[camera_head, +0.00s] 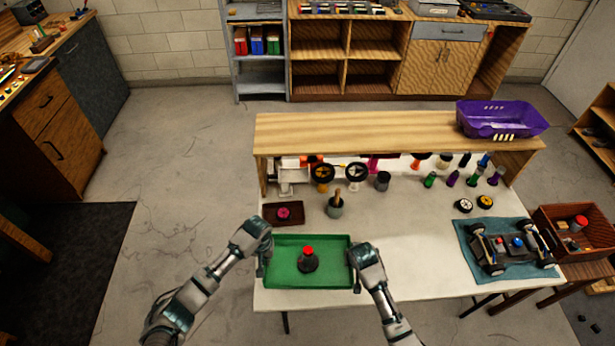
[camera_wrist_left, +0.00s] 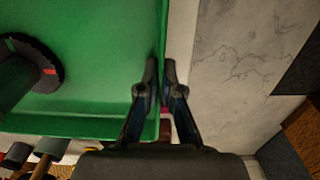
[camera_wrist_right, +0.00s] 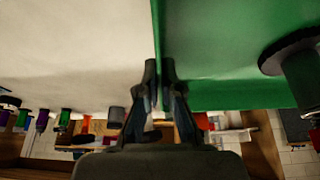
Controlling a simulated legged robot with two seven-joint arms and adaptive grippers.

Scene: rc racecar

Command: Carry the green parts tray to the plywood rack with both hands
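The green parts tray (camera_head: 322,280) is at the front left of the white table, with a dark, red-topped item (camera_head: 308,260) standing in it. My left gripper (camera_head: 263,268) is at its left wall; in the left wrist view the fingers (camera_wrist_left: 161,80) are closed on both sides of the tray's wall (camera_wrist_left: 163,30). My right gripper (camera_head: 353,275) is at its right wall; in the right wrist view the fingers (camera_wrist_right: 159,80) pinch that wall (camera_wrist_right: 157,30). I cannot tell whether the tray touches the tabletop. The plywood rack (camera_head: 350,130) spans the table's back.
A purple bin (camera_head: 500,119) sits on the rack's right end; its left and middle are clear. Behind the tray are a small brown tray (camera_head: 292,210) and a grey cup (camera_head: 335,209). A car chassis (camera_head: 510,253) lies on a blue mat (camera_head: 470,228) at right.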

